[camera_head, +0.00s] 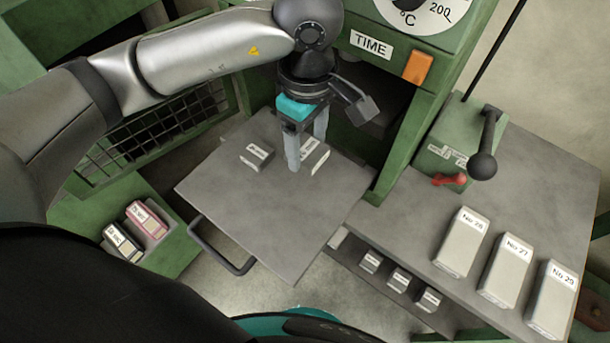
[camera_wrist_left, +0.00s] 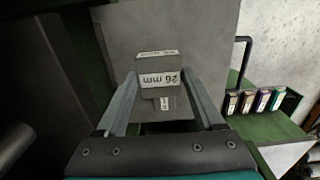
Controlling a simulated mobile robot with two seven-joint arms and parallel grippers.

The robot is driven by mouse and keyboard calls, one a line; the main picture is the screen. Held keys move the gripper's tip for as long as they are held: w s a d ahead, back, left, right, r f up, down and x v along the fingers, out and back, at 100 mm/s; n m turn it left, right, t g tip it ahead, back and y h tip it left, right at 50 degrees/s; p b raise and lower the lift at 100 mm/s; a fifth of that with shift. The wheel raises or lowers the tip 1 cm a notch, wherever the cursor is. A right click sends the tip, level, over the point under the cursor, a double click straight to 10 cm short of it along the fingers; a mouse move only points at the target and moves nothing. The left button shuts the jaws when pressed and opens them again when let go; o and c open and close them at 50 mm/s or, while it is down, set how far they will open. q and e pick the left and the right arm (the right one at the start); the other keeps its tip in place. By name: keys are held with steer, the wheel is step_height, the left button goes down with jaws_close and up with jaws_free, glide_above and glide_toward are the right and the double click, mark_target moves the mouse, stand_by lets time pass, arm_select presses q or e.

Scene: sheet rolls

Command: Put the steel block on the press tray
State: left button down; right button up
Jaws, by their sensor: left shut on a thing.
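The press tray (camera_head: 265,215) is a flat grey plate with a dark handle at its front; it also shows in the left wrist view (camera_wrist_left: 205,35). My left gripper (camera_head: 305,157) points down over the tray's back right part, shut on a grey steel block (camera_head: 315,157). In the left wrist view the block's label (camera_wrist_left: 163,78) reads 26 mm, between the fingertips. I cannot tell whether this block touches the tray. A second grey labelled block (camera_head: 257,154) sits on the tray to the left. My right gripper is not in view.
The green press housing (camera_head: 395,150) rises behind and right of the tray. At right, a grey bench carries several pale numbered blocks (camera_head: 505,268) and a lever (camera_head: 484,160). Small blocks (camera_head: 398,279) lie on a shelf below. Labelled boxes (camera_head: 146,222) stand at left.

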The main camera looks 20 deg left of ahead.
mark_target(307, 190)
arm_select(q)
step_height(307, 190, down, 11)
steer(key=shift+w+f+b, duration=0.1)
steer(key=shift+f+b, duration=0.1)
steer(key=shift+b, duration=0.2)
steer(key=shift+f, duration=0.15)
jaws_free()
stand_by(0.3)
step_height(307, 190, up, 12)
steer(key=shift+r+p, duration=0.1)
steer(key=shift+p, duration=0.4)
